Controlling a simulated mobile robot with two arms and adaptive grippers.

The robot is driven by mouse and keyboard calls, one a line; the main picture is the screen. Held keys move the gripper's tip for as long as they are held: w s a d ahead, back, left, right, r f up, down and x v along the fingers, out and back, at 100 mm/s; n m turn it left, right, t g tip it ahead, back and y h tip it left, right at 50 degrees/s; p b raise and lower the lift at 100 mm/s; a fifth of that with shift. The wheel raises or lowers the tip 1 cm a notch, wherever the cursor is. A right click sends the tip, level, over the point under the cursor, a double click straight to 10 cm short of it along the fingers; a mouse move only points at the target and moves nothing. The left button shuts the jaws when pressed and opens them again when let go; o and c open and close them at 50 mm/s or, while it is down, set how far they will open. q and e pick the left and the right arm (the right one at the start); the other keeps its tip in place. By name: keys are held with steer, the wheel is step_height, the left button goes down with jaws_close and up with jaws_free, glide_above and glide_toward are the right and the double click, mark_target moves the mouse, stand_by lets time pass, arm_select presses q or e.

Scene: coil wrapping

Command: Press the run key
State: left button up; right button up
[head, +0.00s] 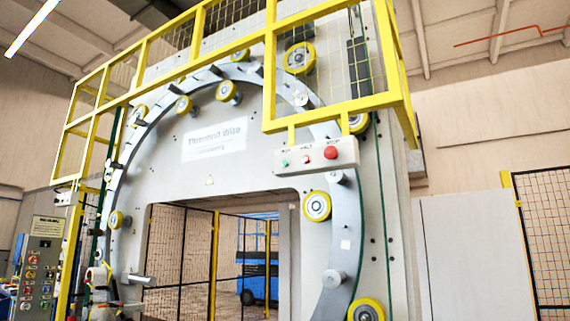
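A pale key box (318,157) hangs below the yellow guard rail on the front of the large ring machine. It carries a small green key (285,162) at its left, under a label that I read as RUN, though it is small. A small pale key (305,160) labelled HALT sits in the middle. A larger red button (331,152) labelled STOP is at the right. Neither of my grippers can be made out in the head view, and nothing touches or covers the keys.
The grey ring (347,225) with several yellow rollers surrounds the machine's opening. A yellow guard frame (338,108) projects above the key box. A separate panel (40,260) with several coloured buttons stands at lower left. Mesh fencing (545,240) stands at right. The space just below the box looks clear.

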steer(key=shift+c, duration=0.2)
jaws_close()
steer(key=shift+a, duration=0.15)
stand_by(1.2)
